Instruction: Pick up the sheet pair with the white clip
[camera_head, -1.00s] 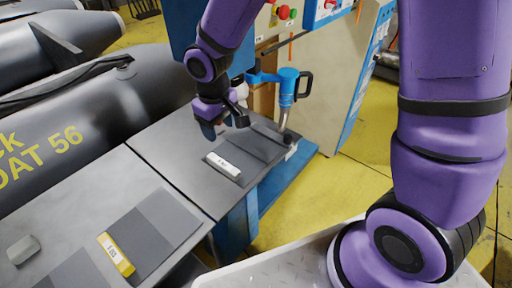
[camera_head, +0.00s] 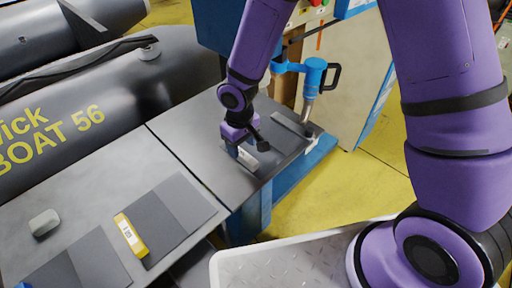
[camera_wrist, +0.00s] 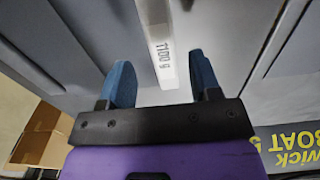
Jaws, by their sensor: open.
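The white clip (camera_head: 247,158) lies on the dark grey table, partly hidden by my gripper (camera_head: 240,148) in the head view. The fingers are apart, one on each side of the clip's near end, with a visible gap on both sides. The grey sheets of this pair are hard to tell from the table in the head view.
Another sheet pair with a yellow clip (camera_head: 131,236) lies on the nearer table section. A grey block (camera_head: 44,222) sits to its left. A blue tool with a handle (camera_head: 312,75) stands behind the table. Dark inflatable boats (camera_head: 90,95) are at the left.

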